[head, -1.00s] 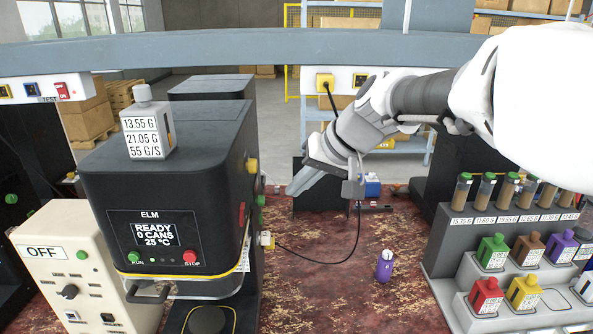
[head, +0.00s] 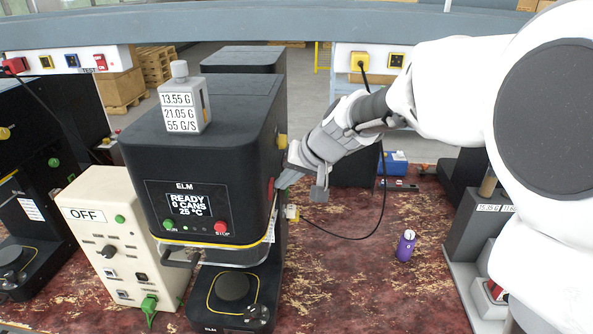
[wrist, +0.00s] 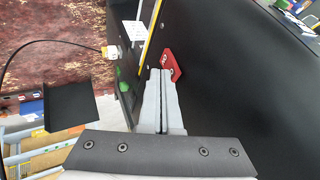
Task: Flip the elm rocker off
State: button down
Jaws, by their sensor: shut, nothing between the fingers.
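The ELM machine (head: 185,150) is a black seamer with a lit display reading READY, 0 CANS, 25 °C. A red rocker (wrist: 171,64) sits on its black side panel in the wrist view. In the head view a red sliver of the rocker (head: 270,188) shows at the machine's right side. My gripper (wrist: 161,73) is shut and empty, its fingertips at the rocker's near edge. I cannot tell whether they touch it. In the head view my gripper (head: 283,181) is beside the machine's right side, partly hidden by its own body.
A weight block (head: 184,107) stands on the machine. A beige box marked OFF (head: 120,235) stands to its left. A black cable (head: 345,236) crosses the table to the right, near a purple bottle (head: 405,246). The red-brown table between them is mostly clear.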

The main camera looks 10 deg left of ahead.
jog(key=shift+a+r, duration=0.1)
jog(key=shift+a, duration=0.15)
jog(key=shift+r, duration=0.1)
jog(key=shift+r+p, duration=0.3)
jog(key=shift+r, duration=0.4)
jog(key=shift+d, duration=0.1)
